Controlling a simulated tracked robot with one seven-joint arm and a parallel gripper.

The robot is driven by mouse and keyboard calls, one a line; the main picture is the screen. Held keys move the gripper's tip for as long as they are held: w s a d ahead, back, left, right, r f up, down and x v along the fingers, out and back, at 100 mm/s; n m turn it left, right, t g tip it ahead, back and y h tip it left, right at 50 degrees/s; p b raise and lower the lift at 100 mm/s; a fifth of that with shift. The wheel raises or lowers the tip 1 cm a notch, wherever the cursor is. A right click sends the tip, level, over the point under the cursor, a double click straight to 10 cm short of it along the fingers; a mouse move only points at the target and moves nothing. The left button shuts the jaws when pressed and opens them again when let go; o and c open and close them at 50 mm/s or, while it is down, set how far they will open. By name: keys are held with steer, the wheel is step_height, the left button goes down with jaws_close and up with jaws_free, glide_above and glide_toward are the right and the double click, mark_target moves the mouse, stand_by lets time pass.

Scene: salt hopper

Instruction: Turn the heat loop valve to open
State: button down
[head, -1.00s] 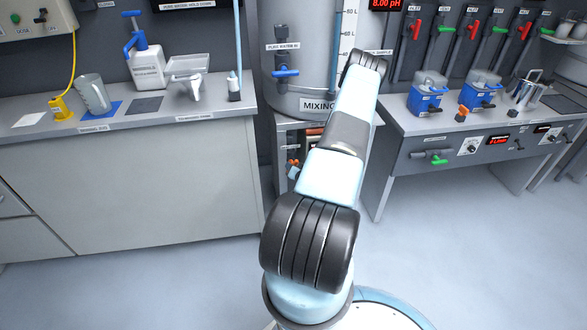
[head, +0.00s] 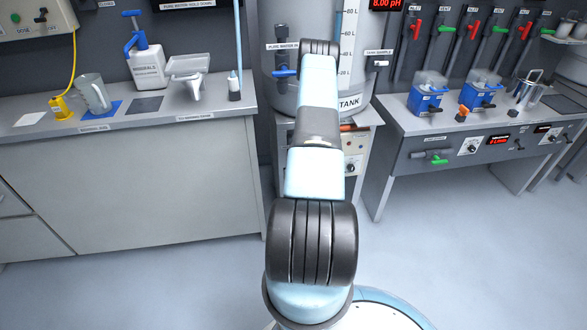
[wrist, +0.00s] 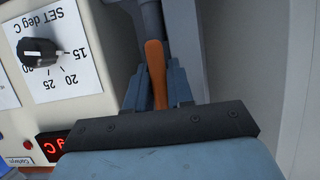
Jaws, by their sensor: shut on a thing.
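In the wrist view an orange lever handle (wrist: 156,72) points down in the picture from a grey stem at the top edge. I take it for the heat loop valve, though no label on it can be read. My gripper (wrist: 158,82) has its blue fingers shut around the handle, one on each side. The lever's open and closed marks are not visible.
A black temperature knob (wrist: 38,52) on a "SET deg C" scale and a red display (wrist: 53,147) sit close left of my gripper. A pale vertical surface (wrist: 290,70) is at right. Benches flank the tank stand (head: 364,133); the floor before them is clear.

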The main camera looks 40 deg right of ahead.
steer(key=shift+s+d+f, duration=0.1)
steer(key=shift+s+d, duration=0.05)
steer(key=shift+d, duration=0.05)
steer(key=c, duration=1.3)
jaws_free()
steer(key=shift+o, duration=1.1)
steer(key=shift+a, duration=0.1)
steer(key=v, duration=1.3)
steer(key=shift+s+a, duration=0.15)
steer(key=shift+s, duration=0.1)
